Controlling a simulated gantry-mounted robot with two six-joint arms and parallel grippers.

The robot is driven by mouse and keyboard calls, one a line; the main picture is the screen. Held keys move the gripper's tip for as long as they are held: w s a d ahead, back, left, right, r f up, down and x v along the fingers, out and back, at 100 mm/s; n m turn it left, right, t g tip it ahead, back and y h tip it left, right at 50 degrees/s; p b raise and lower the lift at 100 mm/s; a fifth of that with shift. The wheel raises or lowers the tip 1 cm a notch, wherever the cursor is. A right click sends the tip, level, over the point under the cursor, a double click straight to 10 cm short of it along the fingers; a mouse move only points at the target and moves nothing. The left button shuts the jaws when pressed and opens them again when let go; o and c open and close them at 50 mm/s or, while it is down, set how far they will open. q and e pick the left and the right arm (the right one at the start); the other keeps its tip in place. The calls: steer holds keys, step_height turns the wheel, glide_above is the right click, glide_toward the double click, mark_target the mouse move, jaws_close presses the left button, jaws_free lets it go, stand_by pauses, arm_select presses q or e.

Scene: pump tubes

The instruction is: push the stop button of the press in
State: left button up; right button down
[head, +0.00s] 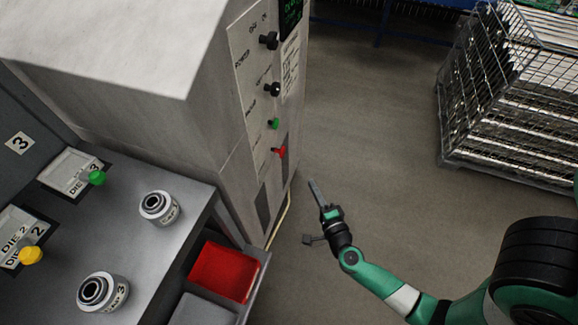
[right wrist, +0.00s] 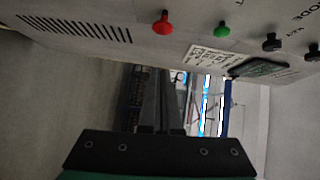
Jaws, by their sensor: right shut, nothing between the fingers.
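The press cabinet (head: 205,100) is a grey box with a control panel on its right side. The red stop button (head: 281,151) is the lowest control on that panel, below a green button (head: 275,123). The red button also shows in the right wrist view (right wrist: 163,22), at the top, with the green button (right wrist: 222,29) to its right. My right gripper (head: 313,184) is shut and empty. It is below and to the right of the red button, apart from it. In the right wrist view its fingers (right wrist: 160,88) point away from the camera, below the panel. My left gripper is not in view.
Two black knobs (head: 270,64) stick out above the green button. A bench (head: 185,215) with dies and a red bin (head: 224,272) stands at left. A wire cage (head: 500,100) stands at the right. The floor between cage and press is clear.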

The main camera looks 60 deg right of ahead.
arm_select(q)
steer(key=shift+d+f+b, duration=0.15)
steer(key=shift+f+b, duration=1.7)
arm_select(e)
glide_toward(280, 151)
steer(key=w+d, duration=0.3)
steer(key=d, duration=0.2)
steer(key=shift+d+f, duration=0.2)
steer(key=shift+f, duration=0.2)
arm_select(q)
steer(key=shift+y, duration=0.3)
